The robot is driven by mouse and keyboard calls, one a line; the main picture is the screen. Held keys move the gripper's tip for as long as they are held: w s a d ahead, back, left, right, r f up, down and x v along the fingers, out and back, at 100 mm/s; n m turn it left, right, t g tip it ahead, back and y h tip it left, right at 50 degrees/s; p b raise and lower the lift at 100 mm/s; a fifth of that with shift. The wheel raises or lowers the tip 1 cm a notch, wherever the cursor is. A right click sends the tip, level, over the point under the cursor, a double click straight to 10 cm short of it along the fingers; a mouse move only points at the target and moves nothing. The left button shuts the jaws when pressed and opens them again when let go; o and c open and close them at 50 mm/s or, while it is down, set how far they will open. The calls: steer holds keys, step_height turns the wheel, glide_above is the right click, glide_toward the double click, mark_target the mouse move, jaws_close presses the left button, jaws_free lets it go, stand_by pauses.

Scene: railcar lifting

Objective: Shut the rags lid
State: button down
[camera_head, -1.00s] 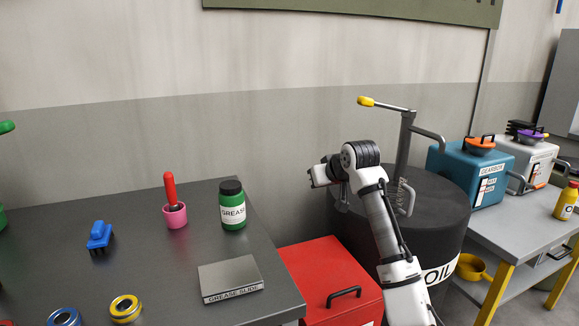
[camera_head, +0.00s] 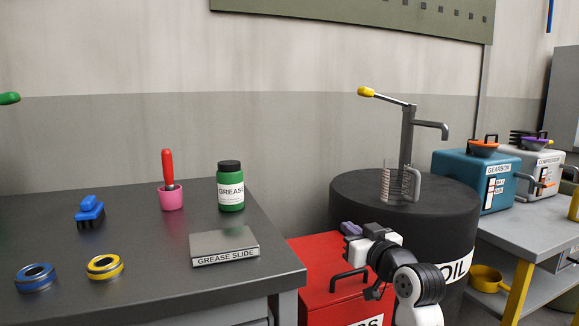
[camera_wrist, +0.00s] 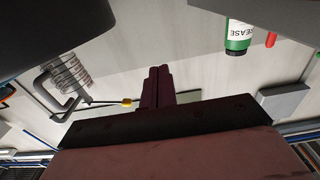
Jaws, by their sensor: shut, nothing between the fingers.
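The red rags box (camera_head: 314,255) stands on the floor between the dark bench and the oil drum. Only the end of its label shows, at the bottom edge of the head view. Its red top looks flat and closed, with a black bar handle (camera_head: 348,283) near the front. My gripper (camera_head: 350,229) is over the back right part of the box, beside the drum, and hides that part. In the wrist view its dark fingers (camera_wrist: 158,72) are together and empty. I cannot tell whether it touches the box.
The black oil drum (camera_head: 350,200) with its pump stands right behind my gripper. The bench (camera_head: 150,285) at the left holds a grease slide (camera_head: 224,246), a green grease jar (camera_head: 231,192) and a pink cup (camera_head: 170,199). A grey table (camera_head: 520,235) stands right.

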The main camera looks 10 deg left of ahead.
steer(key=t+y+b, duration=0.1)
steer(key=t+b, duration=0.1)
steer(key=b, duration=0.6)
glide_above(356, 292)
steer(key=f, duration=0.8)
steer(key=shift+w+a+f, duration=0.15)
steer(key=shift+a+f, duration=0.05)
steer(key=shift+s+d+f+b, duration=0.1)
steer(key=shift+f+b, duration=0.15)
steer(key=shift+f, duration=0.15)
steer(key=shift+s+d+f+b, duration=0.1)
steer(key=shift+f+b, duration=0.15)
steer(key=shift+f, duration=0.15)
